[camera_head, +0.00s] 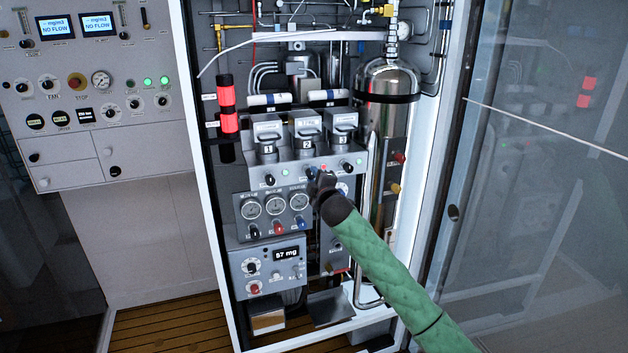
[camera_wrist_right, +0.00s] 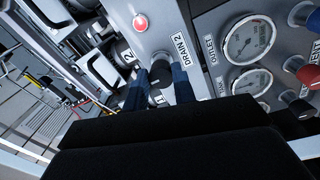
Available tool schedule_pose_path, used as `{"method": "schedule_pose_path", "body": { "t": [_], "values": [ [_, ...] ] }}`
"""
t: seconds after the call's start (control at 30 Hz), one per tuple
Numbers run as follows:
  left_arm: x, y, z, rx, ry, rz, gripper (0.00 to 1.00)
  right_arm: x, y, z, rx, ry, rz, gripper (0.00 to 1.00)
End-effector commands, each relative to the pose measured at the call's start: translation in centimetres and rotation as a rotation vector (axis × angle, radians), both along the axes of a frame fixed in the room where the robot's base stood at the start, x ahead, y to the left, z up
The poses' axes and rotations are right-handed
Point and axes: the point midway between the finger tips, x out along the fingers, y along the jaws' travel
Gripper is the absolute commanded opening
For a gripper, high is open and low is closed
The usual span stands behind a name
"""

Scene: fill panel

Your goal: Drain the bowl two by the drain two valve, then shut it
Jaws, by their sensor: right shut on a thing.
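Bowl two (camera_head: 307,143), a dark cup marked 2 under a grey block, is the middle one of three in the cabinet. Its mark also shows in the right wrist view (camera_wrist_right: 128,56). The drain two valve (camera_wrist_right: 160,74) is a dark knob beside the "DRAIN 2" label. My right gripper (camera_head: 319,179) reaches in from the lower right and mostly hides this knob in the head view. In the wrist view its blue-tipped fingers (camera_wrist_right: 160,84) are closed around the knob, one on each side. A red lamp (camera_wrist_right: 140,22) glows near it. My left gripper is not in view.
A drain knob (camera_head: 269,180) and a green lamp (camera_head: 284,172) sit to the left, another drain knob (camera_head: 346,166) to the right. Gauges (camera_head: 276,205) lie below, above a "57 mg" display (camera_head: 286,253). A steel cylinder (camera_head: 388,110) stands at the right.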

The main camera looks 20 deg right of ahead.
Motion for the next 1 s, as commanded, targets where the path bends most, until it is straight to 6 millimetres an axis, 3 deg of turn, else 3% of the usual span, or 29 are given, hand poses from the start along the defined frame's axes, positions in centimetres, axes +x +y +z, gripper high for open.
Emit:
{"method": "schedule_pose_path", "body": {
  "t": [0.5, 0.53, 0.6, 1.0],
  "values": [
    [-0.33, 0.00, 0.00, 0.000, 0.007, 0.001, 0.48, 0.00, -0.08, -0.21, 0.017, 0.003, -0.002, 0.04],
    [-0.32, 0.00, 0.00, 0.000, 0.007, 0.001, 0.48, 0.00, -0.09, -0.22, 0.017, 0.003, -0.002, 0.32],
    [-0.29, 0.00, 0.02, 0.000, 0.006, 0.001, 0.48, -0.01, -0.07, -0.21, 0.016, 0.003, -0.002, 0.46],
    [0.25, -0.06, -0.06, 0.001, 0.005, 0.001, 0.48, -0.46, -0.08, -0.29, 0.016, 0.002, -0.001, 0.48]
  ]
}}
